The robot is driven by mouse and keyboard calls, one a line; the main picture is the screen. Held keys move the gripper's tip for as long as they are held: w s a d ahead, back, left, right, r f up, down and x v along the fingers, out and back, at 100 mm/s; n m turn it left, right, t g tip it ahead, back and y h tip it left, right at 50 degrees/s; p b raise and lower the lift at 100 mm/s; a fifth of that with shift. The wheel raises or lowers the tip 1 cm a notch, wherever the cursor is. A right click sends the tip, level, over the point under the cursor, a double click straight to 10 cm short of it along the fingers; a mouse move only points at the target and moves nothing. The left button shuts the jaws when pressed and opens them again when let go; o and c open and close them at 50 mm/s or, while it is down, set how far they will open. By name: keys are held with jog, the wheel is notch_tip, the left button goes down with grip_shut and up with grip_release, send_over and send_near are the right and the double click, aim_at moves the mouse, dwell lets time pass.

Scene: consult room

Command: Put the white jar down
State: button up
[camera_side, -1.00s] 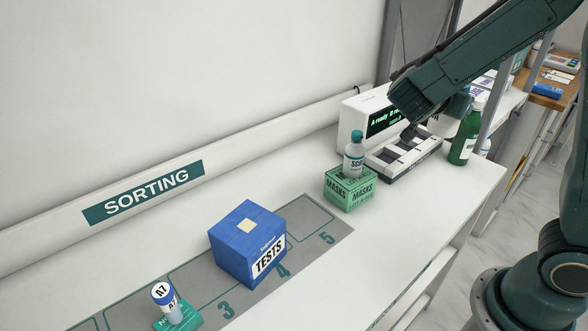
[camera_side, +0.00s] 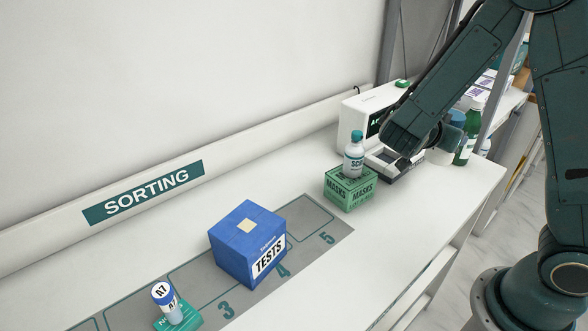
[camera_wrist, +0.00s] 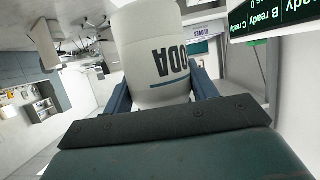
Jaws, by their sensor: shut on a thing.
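My gripper (camera_wrist: 162,88) is shut on the white jar (camera_wrist: 158,62), with one blue finger on each side of it in the wrist view. Dark letters and a blue-grey band show on the jar, and the letters appear upside down.
A white device with a screen (camera_wrist: 270,14) and a slotted tray (camera_side: 374,158) stands beside the jar. A green bottle (camera_side: 466,148) is close on the right. A small bottle (camera_side: 353,155) stands on a green masks box (camera_side: 350,190). A blue tests box (camera_side: 238,250) sits on the grey mat (camera_side: 325,222).

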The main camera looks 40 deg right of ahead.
notch_tip(320, 180, down, 9)
jog(key=shift+r, duration=0.15)
dwell(0.4)
jog(key=shift+f, duration=1.9)
jog(key=shift+f, duration=0.15)
jog(key=o, duration=1.1)
jog(key=shift+v, duration=6.05)
